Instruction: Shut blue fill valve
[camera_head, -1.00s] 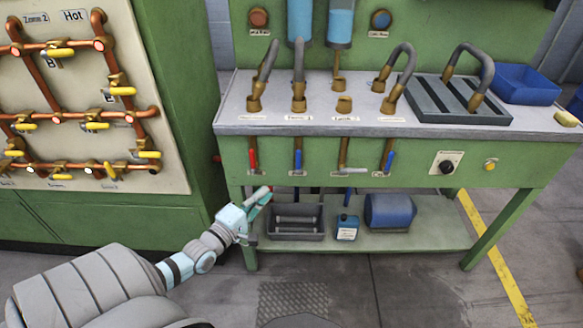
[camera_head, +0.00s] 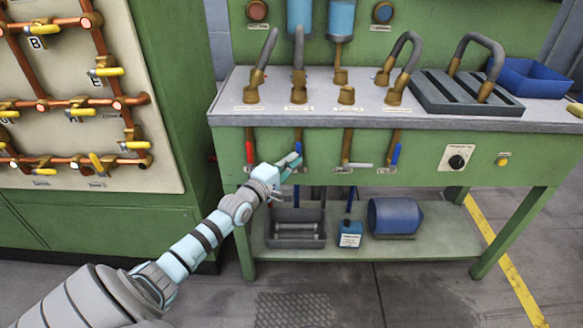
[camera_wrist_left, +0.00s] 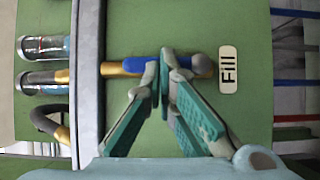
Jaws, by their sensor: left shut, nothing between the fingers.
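The fill valve has a blue handle (camera_head: 298,136), which lies along its brass pipe under the front edge of the bench. In the left wrist view the blue handle (camera_wrist_left: 203,64) runs in line with the brass pipe (camera_wrist_left: 115,69), beside a white "Fill" label (camera_wrist_left: 228,69). My left gripper (camera_head: 296,160) is at this valve with its fingers shut and nothing between them. In the left wrist view its fingertips (camera_wrist_left: 166,54) overlap the middle of the handle; whether they touch it I cannot tell. My right gripper is in neither view.
A red-handled valve (camera_head: 249,152) is to the left. A white-handled valve (camera_head: 357,164) and another blue-handled valve (camera_head: 395,154) are to the right. The lower shelf (camera_head: 440,240) holds a grey tray (camera_head: 297,242), a blue bottle (camera_head: 350,234) and a blue drum (camera_head: 395,215).

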